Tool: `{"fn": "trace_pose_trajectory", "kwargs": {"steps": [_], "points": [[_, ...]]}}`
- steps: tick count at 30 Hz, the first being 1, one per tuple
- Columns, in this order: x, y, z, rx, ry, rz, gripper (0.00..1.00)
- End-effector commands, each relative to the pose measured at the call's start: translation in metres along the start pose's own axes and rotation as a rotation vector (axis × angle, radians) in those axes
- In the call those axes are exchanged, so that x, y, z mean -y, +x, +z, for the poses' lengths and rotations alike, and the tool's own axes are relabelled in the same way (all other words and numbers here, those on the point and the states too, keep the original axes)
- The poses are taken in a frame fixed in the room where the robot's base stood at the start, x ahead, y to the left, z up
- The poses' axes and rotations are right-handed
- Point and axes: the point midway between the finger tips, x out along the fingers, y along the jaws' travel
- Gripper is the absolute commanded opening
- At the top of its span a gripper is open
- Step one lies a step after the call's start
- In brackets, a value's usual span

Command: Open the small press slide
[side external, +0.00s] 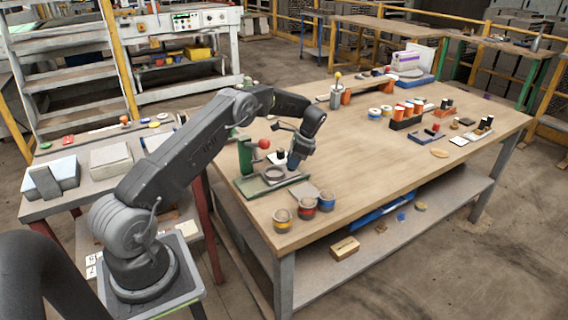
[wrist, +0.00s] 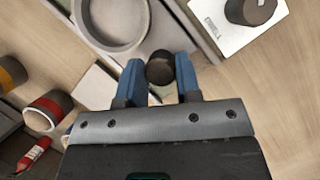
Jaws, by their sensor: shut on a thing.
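The small press has a green column (side external: 245,155) and a red ball knob (side external: 264,144), and stands near the table's left edge. A grey round dish (side external: 273,174) sits on its base; the dish also shows at the top of the wrist view (wrist: 113,22). My gripper (side external: 293,161) is at the right end of the press base. In the wrist view, the blue fingers of my gripper (wrist: 160,74) are closed around a dark round knob (wrist: 159,68), beside the dish. The knob's lower part and its link to the slide are hard to see.
A white block with a black knob (wrist: 238,30) stands close to my right finger in the wrist view. Several banded cans (side external: 307,208) stand near the table's front corner. A red marker (wrist: 34,154) lies at lower left. The table's middle (side external: 390,170) is clear.

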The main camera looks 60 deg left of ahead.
Motion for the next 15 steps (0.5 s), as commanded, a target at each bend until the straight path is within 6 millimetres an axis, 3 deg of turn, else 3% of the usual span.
{"fn": "trace_pose_trajectory", "kwargs": {"steps": [15], "points": [[0.012,-0.007,-0.015,0.0,0.0,-0.004,0.0]]}}
